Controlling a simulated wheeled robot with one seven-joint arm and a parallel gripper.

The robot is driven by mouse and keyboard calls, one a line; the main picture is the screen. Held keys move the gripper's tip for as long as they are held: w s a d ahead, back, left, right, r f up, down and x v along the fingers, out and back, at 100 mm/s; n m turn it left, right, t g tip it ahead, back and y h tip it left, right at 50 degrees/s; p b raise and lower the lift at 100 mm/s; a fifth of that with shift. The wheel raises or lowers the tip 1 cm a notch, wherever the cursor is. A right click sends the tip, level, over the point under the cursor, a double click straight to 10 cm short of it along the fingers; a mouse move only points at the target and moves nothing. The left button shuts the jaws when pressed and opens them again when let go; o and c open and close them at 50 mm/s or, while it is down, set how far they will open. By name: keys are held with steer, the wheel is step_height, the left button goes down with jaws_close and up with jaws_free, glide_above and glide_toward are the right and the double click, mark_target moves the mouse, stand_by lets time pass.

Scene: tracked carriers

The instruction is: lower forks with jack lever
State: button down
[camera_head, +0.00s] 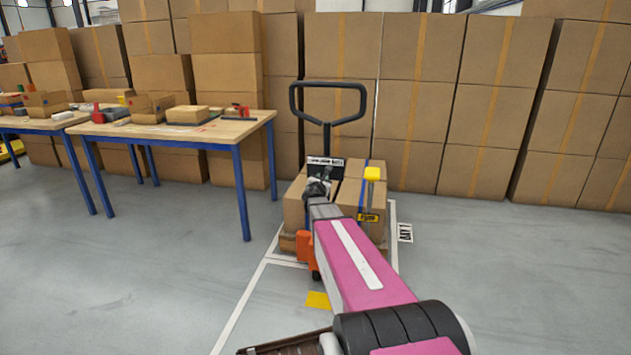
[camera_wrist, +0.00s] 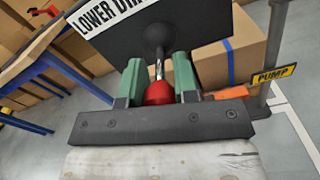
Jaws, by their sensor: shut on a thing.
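The jack lever has a red knob (camera_wrist: 158,93) on a thin metal rod (camera_wrist: 159,65) that comes out of a dark plate (camera_wrist: 195,20). The plate's white label reads "LOWER DRI…", with the rest cut off. My gripper (camera_wrist: 160,82) is shut on the red knob, with one green finger on each side. In the head view my gripper (camera_head: 318,188) is at the control plate (camera_head: 325,167), and my arm hides the knob. The pallet jack has a black loop handle (camera_head: 327,86) and an orange body (camera_head: 304,246). Its forks are hidden.
A yellow-capped pump lever (camera_head: 373,173) stands to the right, with its "PUMP" tag (camera_wrist: 273,74) close by in the wrist view. Cartons (camera_head: 294,207) sit on the jack. A blue-legged workbench (camera_head: 178,134) is at left. Stacked boxes (camera_head: 425,112) line the back. The right floor is clear.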

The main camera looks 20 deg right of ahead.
stand_by(0.4)
steer(key=c, duration=0.9)
jaws_free()
steer(key=v, duration=1)
steer(key=shift+s+a, duration=0.15)
steer(key=shift+s, duration=0.2)
